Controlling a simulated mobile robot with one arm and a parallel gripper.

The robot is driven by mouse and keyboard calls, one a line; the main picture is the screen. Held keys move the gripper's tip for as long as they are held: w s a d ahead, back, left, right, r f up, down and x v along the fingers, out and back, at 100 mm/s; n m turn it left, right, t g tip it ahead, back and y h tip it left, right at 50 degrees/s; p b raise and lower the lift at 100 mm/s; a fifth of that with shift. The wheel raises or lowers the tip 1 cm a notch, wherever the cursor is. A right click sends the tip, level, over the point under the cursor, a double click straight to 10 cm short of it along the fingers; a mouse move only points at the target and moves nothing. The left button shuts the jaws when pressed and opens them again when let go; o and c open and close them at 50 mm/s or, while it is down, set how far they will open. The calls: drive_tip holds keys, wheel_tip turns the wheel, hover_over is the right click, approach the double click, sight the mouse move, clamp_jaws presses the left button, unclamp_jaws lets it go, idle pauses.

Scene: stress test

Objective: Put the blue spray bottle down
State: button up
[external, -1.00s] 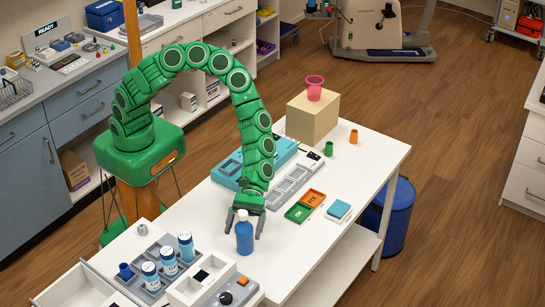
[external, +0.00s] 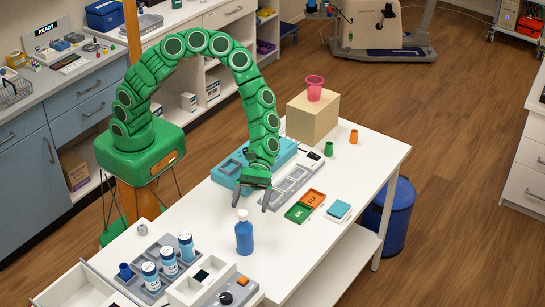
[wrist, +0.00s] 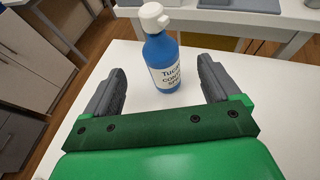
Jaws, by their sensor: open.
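The blue spray bottle (external: 244,238) stands upright on the white table (external: 335,250), near the table's front part. It has a white spray head and a white label with dark print, which shows in the wrist view (wrist: 164,62). My gripper (external: 252,200) is open and empty, a little above and behind the bottle in the external view. In the wrist view, my gripper (wrist: 158,88) has its two grey fingers spread wide, with the bottle beyond them and apart from both.
A grey tray with white-and-blue bottles (external: 169,262) stands left of the spray bottle. Green and orange cards (external: 299,212) lie to the right. A beige block (external: 312,118) carries a pink cup (external: 314,88).

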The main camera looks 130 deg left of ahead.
drive_tip(key=shift+v, duration=1.5)
drive_tip(key=shift+d, duration=0.1)
drive_tip(key=s+d+r+m+g+y, duration=0.1)
drive_tip(key=s+d+r+m+g, duration=0.2)
drive_tip(key=s, duration=0.4)
drive_tip(key=s+d+r+m+g+y, duration=0.1)
drive_tip(key=s+d+r+m+g, duration=0.15)
drive_tip(key=s+m, duration=0.3)
drive_tip(key=s+d+r+m+g+y, duration=0.1)
drive_tip(key=s+d+r+m+y, duration=0.2)
drive_tip(key=s, duration=0.4)
drive_tip(key=s+a+r+m+y, duration=0.2)
drive_tip(key=s+a+m, duration=0.1)
drive_tip(key=s, duration=0.5)
drive_tip(key=s+a+r+m+y, duration=0.2)
drive_tip(key=s+a+m+y, duration=0.1)
drive_tip(key=s, duration=0.5)
drive_tip(key=s+a+r+m+y, duration=0.2)
drive_tip(key=s+a+m, duration=0.2)
drive_tip(key=s, duration=0.5)
drive_tip(key=shift+a+m+g+y, duration=0.3)
drive_tip(key=shift+a+m+g, duration=0.05)
drive_tip(key=shift+a, duration=0.6)
